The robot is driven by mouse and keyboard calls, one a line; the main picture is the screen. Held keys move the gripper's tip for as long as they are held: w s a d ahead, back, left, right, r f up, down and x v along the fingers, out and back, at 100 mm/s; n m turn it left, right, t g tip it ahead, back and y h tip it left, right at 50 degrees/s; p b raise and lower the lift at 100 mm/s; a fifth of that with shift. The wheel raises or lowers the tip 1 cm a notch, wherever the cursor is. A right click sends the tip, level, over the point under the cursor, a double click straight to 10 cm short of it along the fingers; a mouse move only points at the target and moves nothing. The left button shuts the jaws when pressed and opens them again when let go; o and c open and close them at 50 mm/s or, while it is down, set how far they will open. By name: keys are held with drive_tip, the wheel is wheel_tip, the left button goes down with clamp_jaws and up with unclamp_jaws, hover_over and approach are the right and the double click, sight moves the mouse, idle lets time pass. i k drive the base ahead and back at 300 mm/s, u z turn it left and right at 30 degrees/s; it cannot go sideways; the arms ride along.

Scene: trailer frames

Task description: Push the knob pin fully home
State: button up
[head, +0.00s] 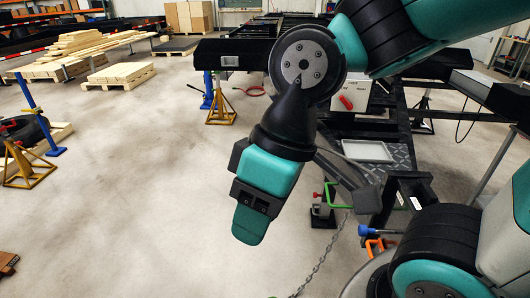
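My gripper (250,226) hangs in the middle of the head view, pointing down with teal fingertip and dark mount. It is seen side-on, so its opening does not show, and I see nothing held. A blue knob (366,230) on a short pin is at the dark trailer frame, lower right of my gripper. A small red knob (317,195) sits near a green bent handle (332,198) left of it. I cannot tell which is the knob pin or how deep any pin sits. My gripper is apart from both in the picture.
An orange clamp-like part (376,246) and a hanging chain (318,266) are near the trailer's coupling end. A white tray (367,151) lies on the dark checker plate. Yellow stands (220,108) hold up the trailer frame. Open concrete floor (130,190) lies at left.

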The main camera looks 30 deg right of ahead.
sight(363, 231)
drive_tip(key=z, duration=0.7)
drive_tip(key=k, duration=1.25)
drive_tip(key=u, duration=0.4)
drive_tip(key=i, duration=0.95)
drive_tip(key=u, duration=0.05)
